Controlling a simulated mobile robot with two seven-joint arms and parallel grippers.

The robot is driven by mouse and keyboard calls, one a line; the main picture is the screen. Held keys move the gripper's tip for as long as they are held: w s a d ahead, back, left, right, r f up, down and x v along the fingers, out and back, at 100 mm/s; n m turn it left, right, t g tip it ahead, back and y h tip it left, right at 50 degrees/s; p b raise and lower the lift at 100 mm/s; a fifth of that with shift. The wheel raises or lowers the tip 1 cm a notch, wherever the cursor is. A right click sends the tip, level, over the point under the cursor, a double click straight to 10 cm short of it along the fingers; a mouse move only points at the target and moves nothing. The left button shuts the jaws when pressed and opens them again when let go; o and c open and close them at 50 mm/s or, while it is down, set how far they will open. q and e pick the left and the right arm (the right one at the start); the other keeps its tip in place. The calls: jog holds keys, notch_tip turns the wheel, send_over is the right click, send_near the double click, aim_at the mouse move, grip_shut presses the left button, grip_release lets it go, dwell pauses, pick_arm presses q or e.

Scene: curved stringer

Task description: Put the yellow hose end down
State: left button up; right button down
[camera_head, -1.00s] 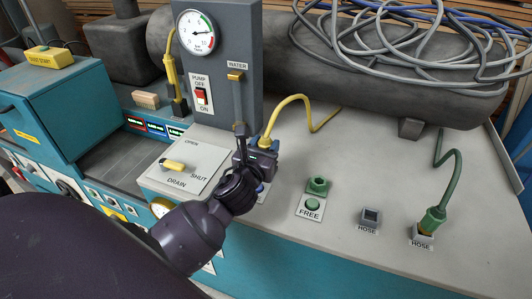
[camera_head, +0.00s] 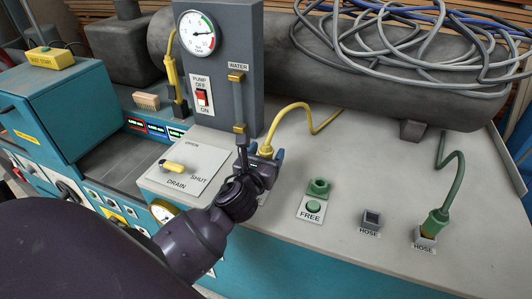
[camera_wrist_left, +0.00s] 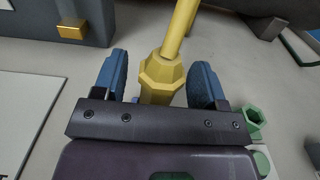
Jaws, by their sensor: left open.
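The yellow hose end (camera_head: 266,150), a faceted yellow nut on a yellow hose, is at the bench in front of the grey panel. It also shows in the left wrist view (camera_wrist_left: 161,78). My left gripper (camera_head: 265,158) is open, with its blue fingers (camera_wrist_left: 160,80) on either side of the nut and a gap on both sides. The gripper hides the lower part of the hose end, so I cannot tell what is directly under it. My right gripper is not in view.
A brass outlet (camera_head: 240,128) on the grey panel (camera_head: 235,45) is just left of the hose end. To the right are a green nut (camera_head: 319,187), an empty hose socket (camera_head: 371,218) and a green hose (camera_head: 436,220) in its socket. The drain lever (camera_head: 173,166) is at left.

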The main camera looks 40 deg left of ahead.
pick_arm(q)
jog(key=shift+r, duration=0.15)
jog(key=shift+s, duration=0.25)
jog(key=v, duration=0.9)
jog(key=shift+s, duration=0.35)
jog(key=shift+v, duration=0.8)
jog(key=shift+s+d, duration=0.1)
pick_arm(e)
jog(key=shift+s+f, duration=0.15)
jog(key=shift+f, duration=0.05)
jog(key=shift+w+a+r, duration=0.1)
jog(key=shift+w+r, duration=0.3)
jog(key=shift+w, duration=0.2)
